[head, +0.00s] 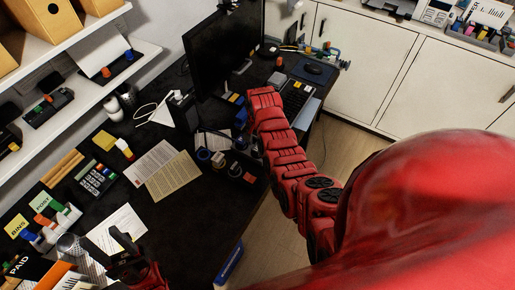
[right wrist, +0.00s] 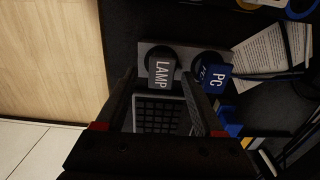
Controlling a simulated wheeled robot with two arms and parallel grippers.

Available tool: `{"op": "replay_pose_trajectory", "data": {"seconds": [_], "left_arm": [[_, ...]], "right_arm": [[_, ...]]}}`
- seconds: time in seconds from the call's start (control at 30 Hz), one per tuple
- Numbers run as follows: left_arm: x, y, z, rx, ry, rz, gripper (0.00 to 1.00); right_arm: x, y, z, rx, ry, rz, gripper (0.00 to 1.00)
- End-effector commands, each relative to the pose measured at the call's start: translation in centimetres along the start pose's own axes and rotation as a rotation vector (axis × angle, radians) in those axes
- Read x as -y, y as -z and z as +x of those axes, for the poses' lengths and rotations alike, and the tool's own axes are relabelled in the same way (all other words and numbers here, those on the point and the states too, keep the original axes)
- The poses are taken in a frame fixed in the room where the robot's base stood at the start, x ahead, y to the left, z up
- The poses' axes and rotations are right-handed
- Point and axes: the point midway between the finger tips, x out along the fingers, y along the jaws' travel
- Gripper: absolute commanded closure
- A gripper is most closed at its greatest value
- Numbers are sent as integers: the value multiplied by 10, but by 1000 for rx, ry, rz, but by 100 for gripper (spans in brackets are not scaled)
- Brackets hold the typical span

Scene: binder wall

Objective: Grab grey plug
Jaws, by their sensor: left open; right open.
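The grey plug (right wrist: 162,74), with a tag reading LAMP, sits in a grey power strip (right wrist: 185,62) in the right wrist view. A blue-tagged plug marked PC (right wrist: 215,74) sits in the strip to its right. My right gripper (right wrist: 159,80) is open, with its fingers on either side of the LAMP tag and apart from each other; I cannot tell whether they touch it. In the head view my right arm hides most of that gripper, and I cannot pick out the grey plug. My left gripper (head: 128,245) is open and empty above the near desk.
Papers (head: 172,175) and a calculator (head: 97,178) lie on the black desk. A monitor (head: 222,50) stands at the back. A keyboard (right wrist: 156,112) shows between my right fingers. Wooden floor (right wrist: 50,60) lies beyond the desk edge.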

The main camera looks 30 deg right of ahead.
Motion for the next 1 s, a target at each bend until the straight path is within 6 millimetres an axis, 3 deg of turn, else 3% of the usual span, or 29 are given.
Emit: {"op": "replay_pose_trajectory", "data": {"seconds": [0.13,0.4,0.73,1.0], "left_arm": [[1,2,12,0,0,0,50],[1,2,15,0,0,0,50],[1,2,15,0,0,0,50],[1,2,15,0,0,0,50]], "right_arm": [[1,-1,11,4,-4,0,30],[2,1,31,0,-1,0,30],[2,0,34,-1,1,1,30],[2,0,34,-1,1,1,79]]}}
